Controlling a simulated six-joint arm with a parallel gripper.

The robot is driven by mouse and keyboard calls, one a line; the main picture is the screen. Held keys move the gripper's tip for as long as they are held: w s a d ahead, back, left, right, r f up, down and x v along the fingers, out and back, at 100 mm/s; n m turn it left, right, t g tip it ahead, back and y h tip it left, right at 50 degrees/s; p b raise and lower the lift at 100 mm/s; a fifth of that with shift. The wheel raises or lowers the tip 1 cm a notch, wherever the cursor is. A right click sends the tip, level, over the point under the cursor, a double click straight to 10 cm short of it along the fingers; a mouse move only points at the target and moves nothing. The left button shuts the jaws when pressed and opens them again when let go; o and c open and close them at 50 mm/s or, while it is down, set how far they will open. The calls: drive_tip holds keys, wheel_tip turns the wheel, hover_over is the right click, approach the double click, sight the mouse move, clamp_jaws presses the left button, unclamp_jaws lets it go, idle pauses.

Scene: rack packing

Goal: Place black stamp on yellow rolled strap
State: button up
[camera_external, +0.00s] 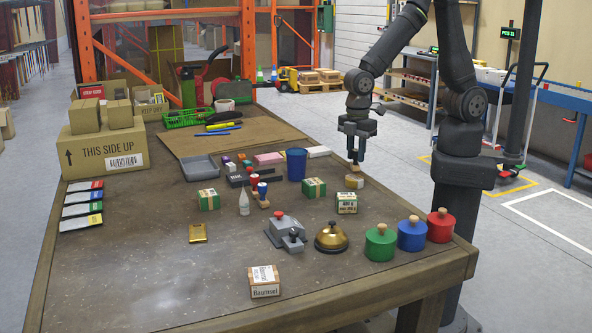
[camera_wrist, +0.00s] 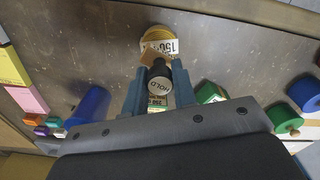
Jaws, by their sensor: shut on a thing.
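The black stamp (camera_wrist: 160,72) has a round black top marked HOLD and a light wooden base. My gripper (camera_wrist: 158,88) is shut on it, one finger on each side. In the external view my gripper (camera_external: 356,150) points down over the yellow rolled strap (camera_external: 354,182), with the stamp's wooden part (camera_external: 355,168) just above or touching the strap's top; I cannot tell which. The strap also shows in the wrist view (camera_wrist: 157,35), with a white label, partly covered by the stamp.
Green-and-white boxes (camera_external: 346,203) (camera_external: 314,187) and a blue cup (camera_external: 296,164) stand close by. A brass bell (camera_external: 331,237), a grey device (camera_external: 285,232) and green (camera_external: 380,244), blue (camera_external: 411,235) and red (camera_external: 440,226) knobbed cylinders stand nearer the front edge.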

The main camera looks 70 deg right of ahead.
sight(356, 150)
drive_tip(key=shift+f, duration=1.2)
drive_tip(key=shift+f, duration=0.15)
drive_tip(key=o, duration=1)
wheel_tip(356, 150, up, 12)
drive_tip(key=shift+r, duration=0.2)
